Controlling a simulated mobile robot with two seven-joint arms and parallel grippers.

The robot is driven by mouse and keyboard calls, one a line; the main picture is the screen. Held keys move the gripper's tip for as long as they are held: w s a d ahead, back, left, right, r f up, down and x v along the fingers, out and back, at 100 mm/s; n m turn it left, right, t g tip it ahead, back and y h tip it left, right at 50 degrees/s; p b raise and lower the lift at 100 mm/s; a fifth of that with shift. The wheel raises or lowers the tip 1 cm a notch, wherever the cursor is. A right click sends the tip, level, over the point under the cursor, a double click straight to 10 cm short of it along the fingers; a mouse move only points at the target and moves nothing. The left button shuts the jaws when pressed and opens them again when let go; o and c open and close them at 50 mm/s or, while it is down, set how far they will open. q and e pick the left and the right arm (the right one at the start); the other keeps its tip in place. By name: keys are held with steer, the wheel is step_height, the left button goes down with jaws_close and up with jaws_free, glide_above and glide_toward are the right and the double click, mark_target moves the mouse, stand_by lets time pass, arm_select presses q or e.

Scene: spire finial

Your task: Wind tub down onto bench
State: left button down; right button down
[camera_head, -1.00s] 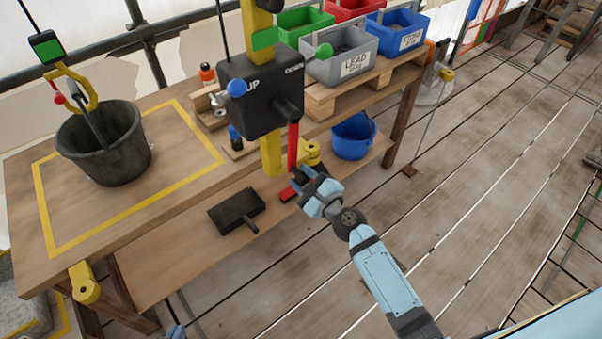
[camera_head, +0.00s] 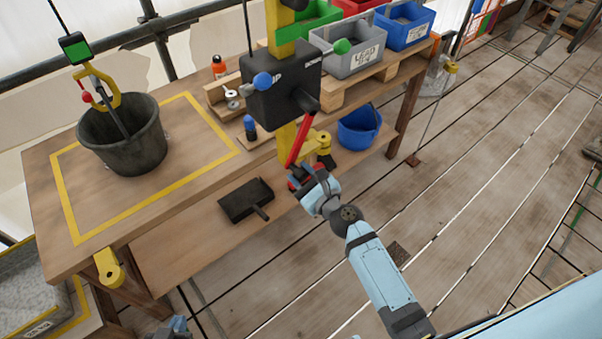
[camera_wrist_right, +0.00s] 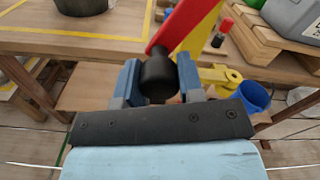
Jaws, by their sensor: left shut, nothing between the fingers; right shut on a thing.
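The dark tub (camera_head: 140,150) hangs from a yellow hook (camera_head: 101,88) over the yellow-taped rectangle on the wooden bench (camera_head: 200,185). I cannot tell whether its base touches the bench. The black winch box (camera_head: 278,92) is on a yellow post, with a red crank arm (camera_head: 301,140) slanting down and left from its hub. My right gripper (camera_head: 302,182) is shut on the crank's black knob (camera_wrist_right: 158,78), seen between the blue fingers in the wrist view. My left gripper (camera_head: 172,331) is at the bottom edge, shut and empty, partly cut off.
Grey (camera_head: 347,54) and blue (camera_head: 405,27) bins stand on a pallet at the bench's far end. A blue bucket (camera_head: 358,130) and a black dustpan-like tool (camera_head: 246,200) are on the lower shelf. The floor at right is mostly clear.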

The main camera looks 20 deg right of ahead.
steer(key=c, duration=0.7)
jaws_free()
steer(key=shift+c, duration=0.2)
steer(key=shift+s+d, duration=0.15)
steer(key=shift+s, duration=0.25)
steer(key=b+v, duration=0.3)
steer(key=v, duration=1)
steer(key=shift+r, duration=0.1)
